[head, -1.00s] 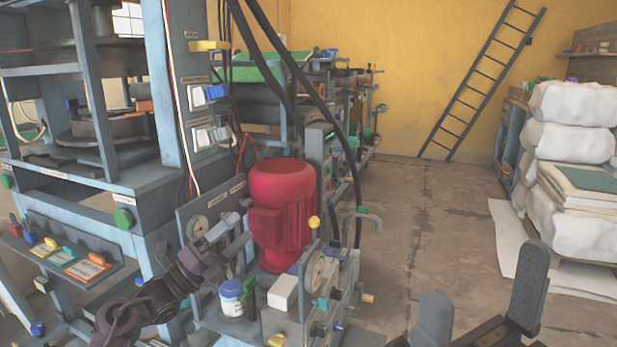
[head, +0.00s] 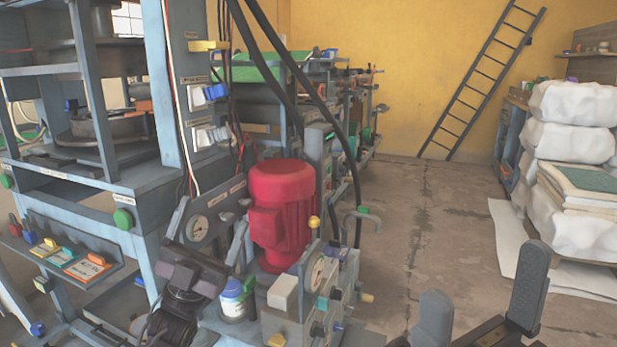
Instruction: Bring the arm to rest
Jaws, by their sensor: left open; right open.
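My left gripper (head: 207,231) is open in the lower left middle of the head view. Its dark body stands in front of a gauge panel, and the round gauge (head: 197,228) shows between its fingers. I see nothing held in it. Whether it touches the panel I cannot tell. My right gripper (head: 482,296) is at the bottom right, open and empty, with its two dark fingers wide apart above the floor. Its arm is mostly out of the picture.
A red motor (head: 282,210) and a white jar with a blue lid (head: 233,297) stand close right of my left gripper. A blue-grey press frame (head: 125,190) fills the left. White sacks (head: 572,145) stand at right. The middle floor (head: 430,215) is clear.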

